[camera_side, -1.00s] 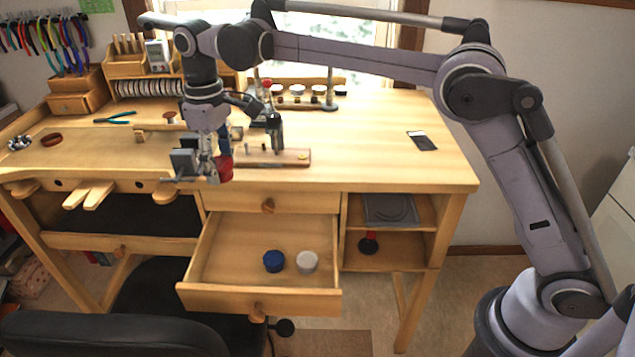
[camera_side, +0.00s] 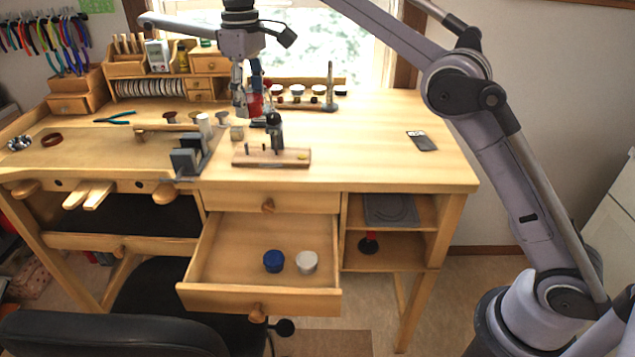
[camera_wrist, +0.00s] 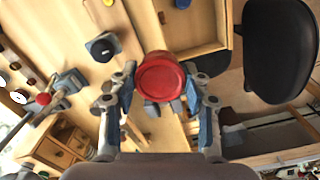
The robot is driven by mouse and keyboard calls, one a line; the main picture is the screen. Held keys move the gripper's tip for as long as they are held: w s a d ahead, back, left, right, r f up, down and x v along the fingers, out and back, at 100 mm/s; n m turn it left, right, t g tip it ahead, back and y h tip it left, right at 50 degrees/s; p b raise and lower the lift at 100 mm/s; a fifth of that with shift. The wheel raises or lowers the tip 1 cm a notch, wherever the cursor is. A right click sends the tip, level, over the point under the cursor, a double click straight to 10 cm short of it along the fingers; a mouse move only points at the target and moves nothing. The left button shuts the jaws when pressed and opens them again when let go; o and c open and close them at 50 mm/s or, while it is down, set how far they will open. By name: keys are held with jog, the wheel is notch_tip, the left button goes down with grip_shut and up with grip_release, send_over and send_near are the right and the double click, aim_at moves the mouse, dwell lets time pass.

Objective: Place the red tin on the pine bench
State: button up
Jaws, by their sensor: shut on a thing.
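The red tin (camera_wrist: 160,78) is between the fingers of my gripper (camera_wrist: 161,90) in the wrist view, with its round face toward the camera. In the side view my gripper (camera_side: 247,104) is shut on the red tin (camera_side: 254,105), which shows partly behind a finger. The tin appears held above the pine bench (camera_side: 370,160), over its back middle; the exact gap below it cannot be told. The bench top is pale wood with a wide clear area to the right.
A wooden block with a dark post (camera_side: 273,157) and a grey vise (camera_side: 188,158) stand near the front edge. A rack of small jars (camera_side: 298,95) is at the back. The open drawer (camera_side: 230,250) holds a blue tin (camera_side: 273,261) and a white tin (camera_side: 307,262).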

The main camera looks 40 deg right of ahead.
jog(key=s+d+m, duration=0.1)
jog(key=d+m, duration=0.2)
jog(key=d, duration=1.7)
jog(key=s+d+m, duration=0.2)
jog(key=s+d, duration=0.3)
jog(key=d, duration=0.5)
jog(key=s+d+m, duration=0.2)
jog(key=s+d, duration=0.3)
jog(key=d, duration=0.5)
send_over(361, 132)
notch_tip(361, 132, down, 12)
jog(key=shift+s+f, duration=0.1)
jog(key=shift+f, duration=1.95)
jog(key=shift+f, duration=0.15)
jog(key=o, duration=1.1)
jog(key=shift+o, duration=0.2)
